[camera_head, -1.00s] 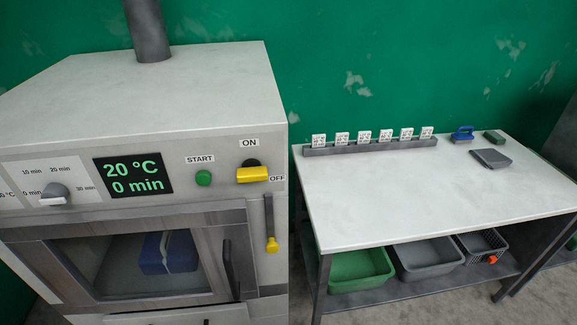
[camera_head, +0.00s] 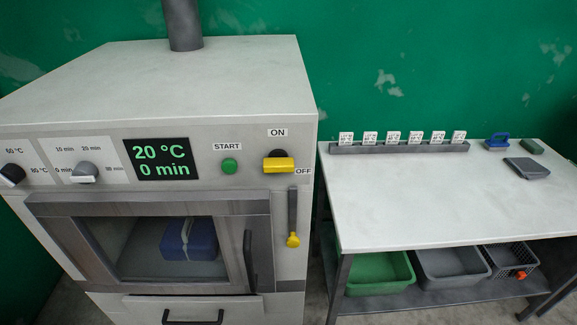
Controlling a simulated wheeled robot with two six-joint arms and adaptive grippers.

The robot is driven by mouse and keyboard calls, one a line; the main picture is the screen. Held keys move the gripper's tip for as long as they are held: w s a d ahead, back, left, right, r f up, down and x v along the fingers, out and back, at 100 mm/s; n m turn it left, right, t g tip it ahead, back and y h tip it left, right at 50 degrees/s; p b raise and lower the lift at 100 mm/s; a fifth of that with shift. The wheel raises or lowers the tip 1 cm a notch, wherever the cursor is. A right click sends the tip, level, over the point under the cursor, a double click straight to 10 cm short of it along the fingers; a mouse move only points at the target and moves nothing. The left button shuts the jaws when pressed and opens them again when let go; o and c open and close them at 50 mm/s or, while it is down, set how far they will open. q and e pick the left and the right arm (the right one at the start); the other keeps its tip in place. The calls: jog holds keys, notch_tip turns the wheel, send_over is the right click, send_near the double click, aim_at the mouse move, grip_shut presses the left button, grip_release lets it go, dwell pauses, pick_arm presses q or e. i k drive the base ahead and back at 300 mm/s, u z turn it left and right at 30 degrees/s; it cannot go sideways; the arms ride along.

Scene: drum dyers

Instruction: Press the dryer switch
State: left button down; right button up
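The dryer (camera_head: 200,90) is a light grey cabinet filling the left half of the head view. Its yellow switch (camera_head: 279,165) sits at the right end of the front panel, between an ON label above and an OFF label at its right; the yellow handle lies level, near OFF. A green START button (camera_head: 229,166) is left of it. The display (camera_head: 163,160) reads 20 °C and 0 min. Through the window of the shut door (camera_head: 107,283) a blue block-like item (camera_head: 189,240) shows inside. Neither of my grippers is in view.
A yellow-tipped lever (camera_head: 293,238) hangs beside the door. Two knobs sit on the panel's left. A white-topped table (camera_head: 430,205) stands at the right with a rack of cards (camera_head: 400,148), a blue-handled brush (camera_head: 497,142) and bins below. The space before the switch looks clear.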

aim_at(278, 160)
jog(key=u, duration=1.2)
jog(key=k, duration=1.1)
jog(key=z, duration=1.75)
jog(key=i, duration=0.5)
jog(key=z, duration=0.1)
